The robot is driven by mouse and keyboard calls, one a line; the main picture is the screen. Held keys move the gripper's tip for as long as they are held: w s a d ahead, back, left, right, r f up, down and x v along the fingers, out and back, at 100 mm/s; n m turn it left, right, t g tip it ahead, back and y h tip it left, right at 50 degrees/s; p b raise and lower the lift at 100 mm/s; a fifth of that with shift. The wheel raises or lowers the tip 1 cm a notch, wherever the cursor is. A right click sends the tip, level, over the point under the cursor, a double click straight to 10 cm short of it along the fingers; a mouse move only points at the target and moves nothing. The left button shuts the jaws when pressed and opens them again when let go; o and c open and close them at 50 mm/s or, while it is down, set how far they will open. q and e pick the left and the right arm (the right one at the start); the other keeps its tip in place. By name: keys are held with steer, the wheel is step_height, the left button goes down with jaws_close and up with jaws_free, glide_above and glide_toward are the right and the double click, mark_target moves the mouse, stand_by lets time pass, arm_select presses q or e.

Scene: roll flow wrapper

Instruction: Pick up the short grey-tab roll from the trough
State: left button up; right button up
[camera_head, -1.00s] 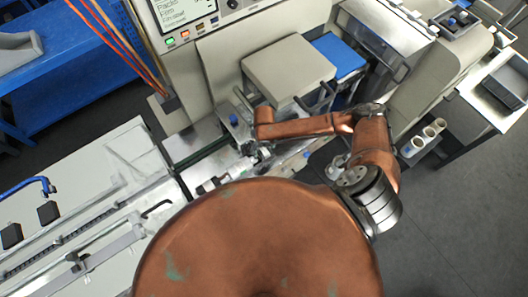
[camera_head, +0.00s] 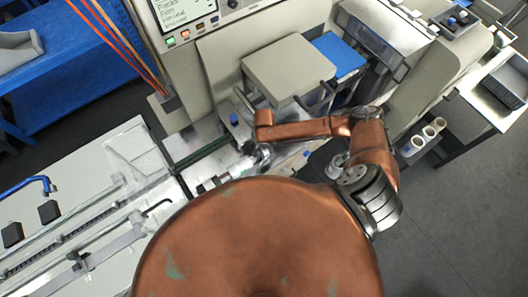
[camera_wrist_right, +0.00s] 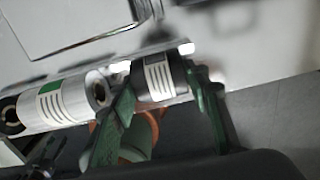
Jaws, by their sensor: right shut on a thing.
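My right gripper (camera_head: 257,157) reaches down over the trough area in the head view, partly hidden by its own links. In the right wrist view, its green fingers (camera_wrist_right: 158,108) are on either side of a short dark-grey roll with a striped white label (camera_wrist_right: 158,78) and are shut on it. A longer white roll with a green tab and a striped label (camera_wrist_right: 55,104) lies end to end with it on the left, beside the left finger. The trough is mostly hidden in both views. My left gripper is not in view.
The wrapper's box-like beige cover (camera_head: 288,68) and a blue block (camera_head: 339,54) stand just behind my right arm. A white conveyor bed (camera_head: 85,205) extends to the left. Several white tubes (camera_head: 425,135) stand at the right. The floor at lower right is clear.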

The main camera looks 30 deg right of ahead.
steer(key=shift+c, duration=1.2)
